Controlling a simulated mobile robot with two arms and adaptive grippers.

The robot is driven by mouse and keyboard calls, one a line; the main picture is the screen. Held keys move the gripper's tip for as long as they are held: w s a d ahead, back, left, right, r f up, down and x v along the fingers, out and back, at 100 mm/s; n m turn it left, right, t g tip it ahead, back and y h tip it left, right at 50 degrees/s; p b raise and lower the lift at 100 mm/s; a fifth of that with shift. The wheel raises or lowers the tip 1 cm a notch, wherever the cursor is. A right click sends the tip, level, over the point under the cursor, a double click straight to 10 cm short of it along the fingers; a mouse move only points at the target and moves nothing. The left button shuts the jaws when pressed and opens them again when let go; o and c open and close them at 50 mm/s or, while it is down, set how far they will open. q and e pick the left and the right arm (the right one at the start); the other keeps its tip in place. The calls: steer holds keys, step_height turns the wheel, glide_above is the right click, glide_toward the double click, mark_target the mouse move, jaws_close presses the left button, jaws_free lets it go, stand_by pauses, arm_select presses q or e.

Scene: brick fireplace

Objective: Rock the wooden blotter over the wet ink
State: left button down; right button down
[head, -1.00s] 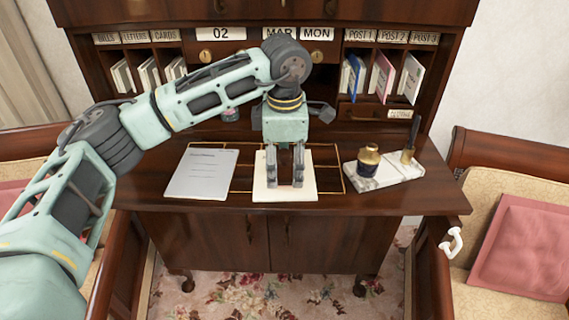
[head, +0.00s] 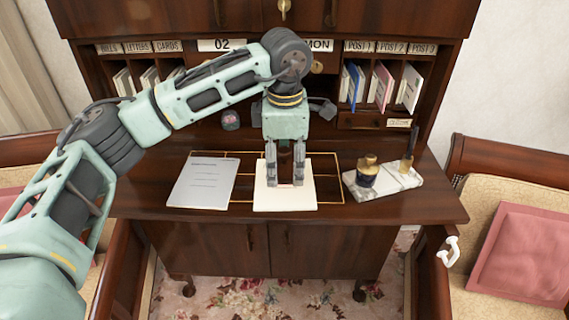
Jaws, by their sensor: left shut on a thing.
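My left gripper (head: 285,184) points straight down over a white sheet (head: 286,201) at the middle of the desk. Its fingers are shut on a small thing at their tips. I take this to be the wooden blotter, but the fingers hide nearly all of it, and I cannot tell whether it touches the sheet. No wet ink can be made out on the sheet's visible part. To the left lies a paper with printed lines (head: 203,181). My right gripper is not in view.
A marble stand with a dark ink bottle (head: 367,176) is right of the sheet. Pigeonholes with papers and books line the back of the desk (head: 420,208). A round object (head: 231,121) sits behind my arm. Upholstered chairs flank the desk, with a pink cushion (head: 520,254).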

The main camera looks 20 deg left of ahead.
arm_select(q)
steer(key=shift+r+p, duration=0.9)
steer(key=shift+r, duration=0.9)
steer(key=shift+s+a+f+m, duration=0.2)
steer(key=shift+s+m, duration=0.15)
steer(key=shift+m, duration=0.35)
steer(key=s+f+m, duration=0.1)
steer(key=s+m, duration=0.1)
steer(key=m, duration=0.1)
steer(key=s+a+m, duration=0.1)
steer(key=s+m, duration=0.1)
steer(key=m, duration=0.2)
steer(key=s+f+m, duration=0.1)
steer(key=s+m, duration=0.2)
steer(key=m, duration=0.1)
steer(key=shift+s+a+f+h, duration=0.1)
steer(key=shift+a+f+h, duration=0.2)
steer(key=shift+h, duration=0.1)
steer(key=s+f+m+g, duration=0.1)
steer(key=s+f+m, duration=0.1)
steer(key=s+m, duration=0.5)
steer(key=shift+s+a+m+h, duration=0.25)
steer(key=shift+a+m+h, duration=0.05)
steer(key=shift+m, duration=0.9)
